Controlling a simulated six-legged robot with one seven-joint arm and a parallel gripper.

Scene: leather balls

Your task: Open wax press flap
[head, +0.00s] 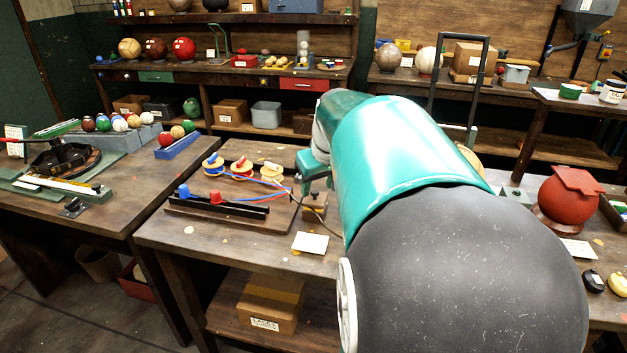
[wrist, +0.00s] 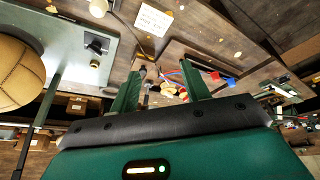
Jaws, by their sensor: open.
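No part is clearly recognisable as the wax press flap. A grey-green plate (wrist: 70,60) at the left of the wrist view carries a small dark fitting (wrist: 97,45) with a pale round knob below it; it may be the press, but I cannot tell. My arm hides that stretch of bench in the head view. My gripper (wrist: 162,68) is open, its two green fingers apart with nothing held. Spools and coloured cords show beyond and between the fingertips. In the head view the gripper (head: 312,165) is only partly visible, beside the spool board.
The spool board (head: 225,212) and a white card (head: 310,242) are on the bench. A tan ball (wrist: 18,72) is beside the plate. A tall black frame (head: 487,75) rises behind my arm. A red ball-shaped object (head: 570,200) stands right.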

